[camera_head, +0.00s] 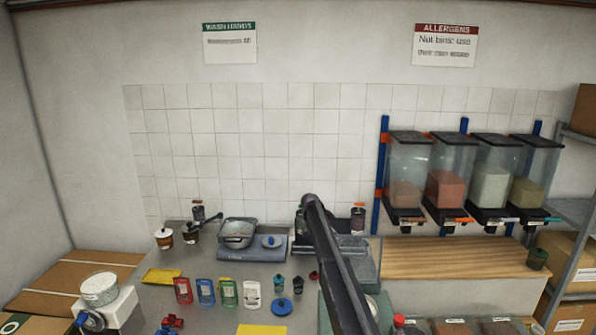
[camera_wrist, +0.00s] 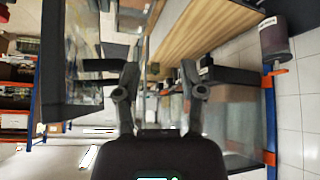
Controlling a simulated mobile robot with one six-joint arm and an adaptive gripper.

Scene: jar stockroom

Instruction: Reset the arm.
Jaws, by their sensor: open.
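My arm (camera_head: 338,268) shows in the head view as a dark bar rising from the bottom edge, in front of the counter. Its upper end stands before the scale area at the back of the counter. I cannot make out the gripper's fingers in the head view. In the wrist view my gripper (camera_wrist: 160,78) is open, its two dark fingers apart with nothing held between them. The wrist picture is turned on its side, with a wooden surface (camera_wrist: 202,32) beyond the fingers.
The grey counter (camera_head: 215,265) holds a metal pan (camera_head: 237,234), several coloured packets and small jars. Clear dispensers (camera_head: 445,178) hang on the wall at right above a wooden shelf (camera_head: 450,258). A metal rack (camera_head: 575,215) with boxes stands at far right. Wall tiles behind the counter are bare.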

